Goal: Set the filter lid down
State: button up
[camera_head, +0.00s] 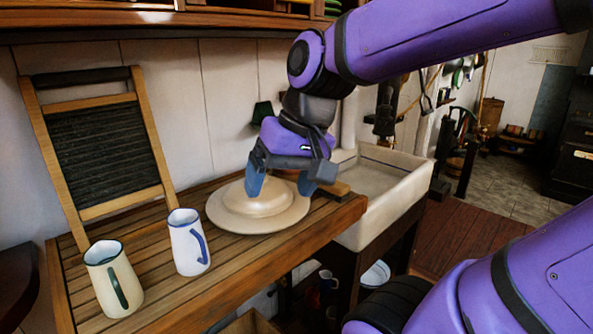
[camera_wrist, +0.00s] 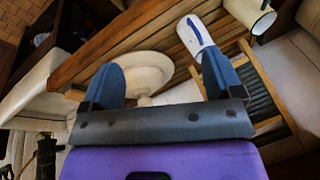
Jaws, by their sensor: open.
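The filter lid (camera_head: 228,217) is a round cream disc with a wide rim and a raised middle. It lies flat on the slatted wooden draining board, close to the board's right end. My gripper (camera_head: 281,187) is open above the lid's right part, with its blue fingers pointing down and spread apart. In the wrist view the lid (camera_wrist: 148,72) shows between and beyond the open fingers (camera_wrist: 161,72), with a small pale knob-like part nearer the palm. Part of the lid is hidden by a finger. I cannot tell whether the fingers touch it.
A washboard (camera_head: 103,150) leans on the wall behind. A pale sink (camera_head: 405,200) adjoins on the right. Bare slats (camera_head: 250,258) lie in front.

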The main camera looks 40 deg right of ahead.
jog(key=s+r+n+t+h, duration=0.1)
jog(key=s+d+r+n+t+h, duration=0.1)
jog(key=n, duration=0.1)
jog(key=shift+s+r, duration=0.1)
